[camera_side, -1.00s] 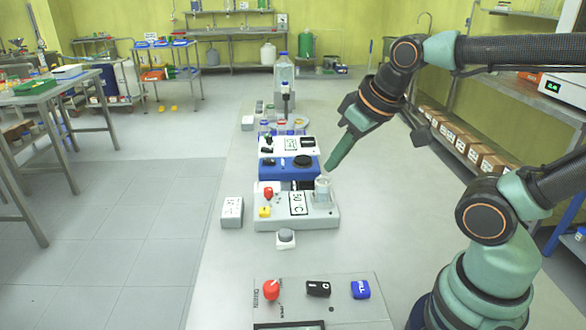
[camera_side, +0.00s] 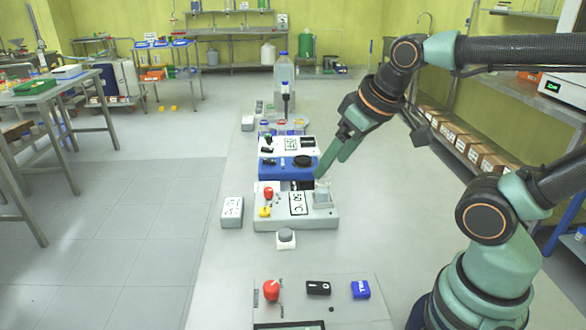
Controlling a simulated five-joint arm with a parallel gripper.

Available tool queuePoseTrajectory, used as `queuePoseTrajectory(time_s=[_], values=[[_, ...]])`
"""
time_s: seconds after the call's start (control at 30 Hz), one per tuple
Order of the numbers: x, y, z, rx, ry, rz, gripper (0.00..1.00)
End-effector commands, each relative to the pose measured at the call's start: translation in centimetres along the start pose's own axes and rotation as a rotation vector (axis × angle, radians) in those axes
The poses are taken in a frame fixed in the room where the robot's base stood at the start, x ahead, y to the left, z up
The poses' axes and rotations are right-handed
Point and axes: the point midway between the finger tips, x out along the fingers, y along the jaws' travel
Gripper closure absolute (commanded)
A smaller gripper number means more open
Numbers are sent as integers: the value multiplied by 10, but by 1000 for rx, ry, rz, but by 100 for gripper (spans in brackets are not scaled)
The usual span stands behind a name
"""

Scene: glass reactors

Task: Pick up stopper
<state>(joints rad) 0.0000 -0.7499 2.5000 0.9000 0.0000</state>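A small clear glass vessel (camera_side: 322,191) stands on the right part of the grey hotplate unit (camera_side: 275,216), beside its "50 °C" label. I cannot make out a stopper for certain; it may be too small to tell or hidden by my fingers. My gripper (camera_side: 328,170) points down and to the left from the right side. Its green fingertips are just above and behind the glass vessel in the picture. The two fingers show apart, with a narrow gap, and nothing is visible between them.
A blue unit (camera_side: 285,164) with a black round top stands behind the hotplate. A clear bottle (camera_side: 283,72) stands farther back. A white box (camera_side: 232,211) is left of the hotplate, a small grey-topped block (camera_side: 286,238) in front. A front panel (camera_side: 345,312) carries red, black and blue controls.

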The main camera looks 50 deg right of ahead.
Motion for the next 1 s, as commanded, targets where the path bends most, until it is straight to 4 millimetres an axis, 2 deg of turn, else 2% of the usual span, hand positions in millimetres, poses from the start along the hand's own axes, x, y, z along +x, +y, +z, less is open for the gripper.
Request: queuePoseTrajectory(time_s=[0.27, 0.47, 0.67, 1.0], values=[[2, 0, -3, 36, -14, 0, 21], [18, -2, -20, 287, -108, 13, 21], [49, -4, -41, 636, -222, 70, 21], [121, -9, -58, 1191, -369, 253, 21]])
